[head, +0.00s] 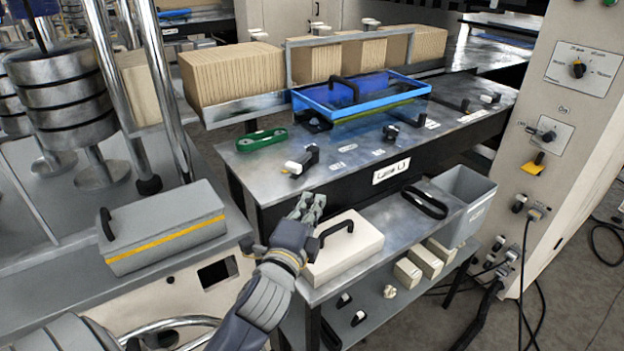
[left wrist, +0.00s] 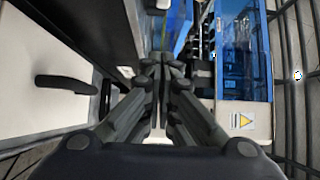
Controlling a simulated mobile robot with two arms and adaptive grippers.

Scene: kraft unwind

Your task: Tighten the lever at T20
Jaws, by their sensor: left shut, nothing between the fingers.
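Several small levers stand on the grey metal bench top (head: 340,135). One black lever with a white end (head: 301,161) is at the bench's left front, and another dark lever (head: 391,132) is further right. The small white labels are too small to read, so I cannot tell which lever is T20. My left gripper (head: 309,204) is shut and empty. In the head view it appears just below the left front lever, by the bench's front edge and beside a white box; contact cannot be told. Its fingers fill the middle of the left wrist view (left wrist: 160,75). My right gripper is not in view.
A white box with a black handle (head: 345,249) sits on the lower shelf, close to my left gripper. A blue-framed cover (head: 390,92) and a green handle-like part (head: 262,140) are on the bench. A grey bin (head: 466,200) stands at right.

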